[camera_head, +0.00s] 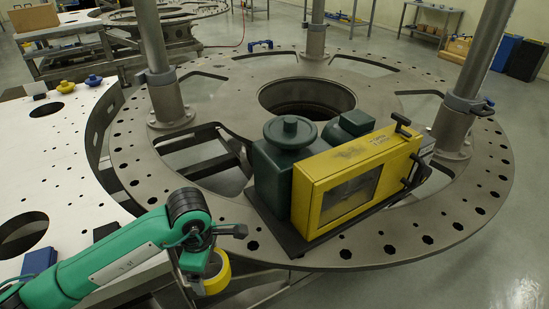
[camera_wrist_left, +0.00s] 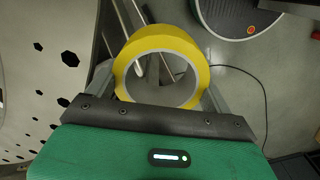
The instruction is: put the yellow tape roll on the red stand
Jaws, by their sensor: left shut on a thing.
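The yellow tape roll (camera_head: 217,273) is held in my left gripper (camera_head: 208,262), low in front of the large round metal plate in the head view. In the left wrist view the roll (camera_wrist_left: 160,36) sits between the two fingers, which press on its outer sides, with its open hole facing the camera. The gripper is shut on it, and it hangs clear of any surface. I cannot make out the red stand in either view. My right gripper is not in view.
The round metal plate (camera_head: 397,250) bears a yellow-and-green machine (camera_head: 350,180) on a dark base and upright grey posts (camera_head: 163,85). A white table (camera_head: 75,140) with holes lies at left, with a blue block (camera_head: 40,262) near its front and small yellow and blue knobs behind.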

